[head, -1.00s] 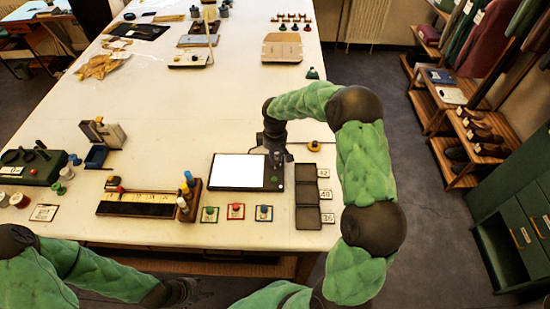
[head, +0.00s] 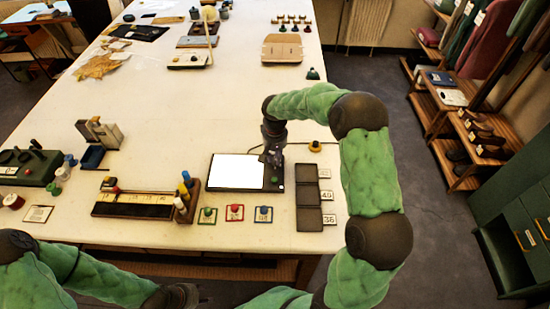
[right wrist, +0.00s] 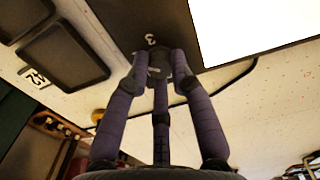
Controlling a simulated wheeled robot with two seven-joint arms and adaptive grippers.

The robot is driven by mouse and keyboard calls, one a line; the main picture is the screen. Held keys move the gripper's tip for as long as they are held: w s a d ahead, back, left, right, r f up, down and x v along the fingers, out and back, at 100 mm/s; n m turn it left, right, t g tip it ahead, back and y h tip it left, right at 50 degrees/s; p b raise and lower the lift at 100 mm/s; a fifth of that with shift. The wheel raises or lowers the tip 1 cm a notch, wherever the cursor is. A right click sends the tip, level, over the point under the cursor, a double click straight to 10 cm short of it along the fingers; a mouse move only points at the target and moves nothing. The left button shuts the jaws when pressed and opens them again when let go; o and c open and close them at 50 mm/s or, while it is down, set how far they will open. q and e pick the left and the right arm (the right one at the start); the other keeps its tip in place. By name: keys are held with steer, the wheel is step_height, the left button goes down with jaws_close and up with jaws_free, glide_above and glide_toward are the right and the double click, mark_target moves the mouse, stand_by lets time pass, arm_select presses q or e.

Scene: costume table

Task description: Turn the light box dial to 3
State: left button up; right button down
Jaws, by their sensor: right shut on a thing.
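The light box (head: 235,172) lies flat near the front of the table, with a bright white panel and a black border. In the right wrist view its black border carries a white "3" (right wrist: 151,40). My right gripper (head: 272,158) is over the light box's right border. In the right wrist view (right wrist: 160,72) its fingers are shut around the dial (right wrist: 154,71), close to the "3". The fingers hide most of the dial, and I cannot tell its exact setting. My left gripper (head: 180,297) is low at the front edge, away from the light box; its fingers are unclear.
Dark trays (head: 308,194) with number cards stand right of the light box. Small coloured knobs on cards (head: 235,212) lie in front. A wooden rack with bottles (head: 187,196) stands to the left. The table's middle is clear.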

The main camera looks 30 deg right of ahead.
mark_target(275, 160)
steer(key=m+b, duration=0.1)
steer(key=m, duration=0.4)
steer(key=shift+m, duration=0.3)
steer(key=m+b, duration=0.1)
steer(key=m, duration=0.3)
steer(key=shift+m, duration=0.4)
steer(key=c, duration=1.1)
jaws_free()
steer(key=shift+r, duration=0.15)
step_height(275, 160, up, 12)
steer(key=shift+f, duration=0.15)
steer(key=shift+f, duration=0.1)
